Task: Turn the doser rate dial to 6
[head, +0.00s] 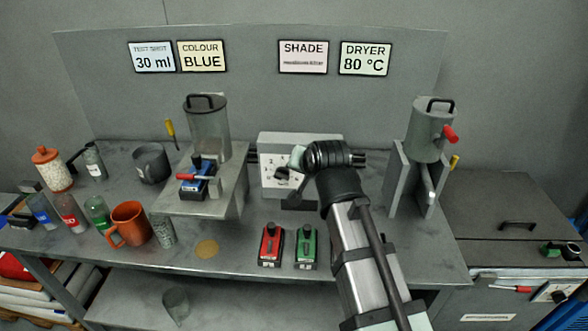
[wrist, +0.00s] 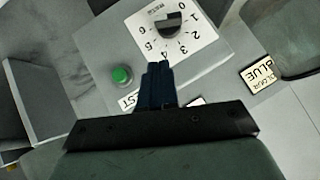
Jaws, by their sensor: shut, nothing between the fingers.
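The doser rate dial (wrist: 168,25) is a dark round knob on a white plate with printed numbers 0 to 6, at the top of the wrist view. A lighter grey patch shows on the knob; I cannot tell for sure which number it points to. In the head view the dial's plate (head: 268,172) is on the front of a pale grey box (head: 295,138), partly hidden by my arm. My gripper (wrist: 157,70) is shut and empty; in the wrist view its fingertips appear just below the number 4, apart from the knob.
A green button (wrist: 122,75) sits on the same panel, left of the fingers in the wrist view. A red control (head: 270,245) and a green control (head: 306,246) stand on the bench in front. A hopper on a stand (head: 432,130) is at right. Cups and jars are at left.

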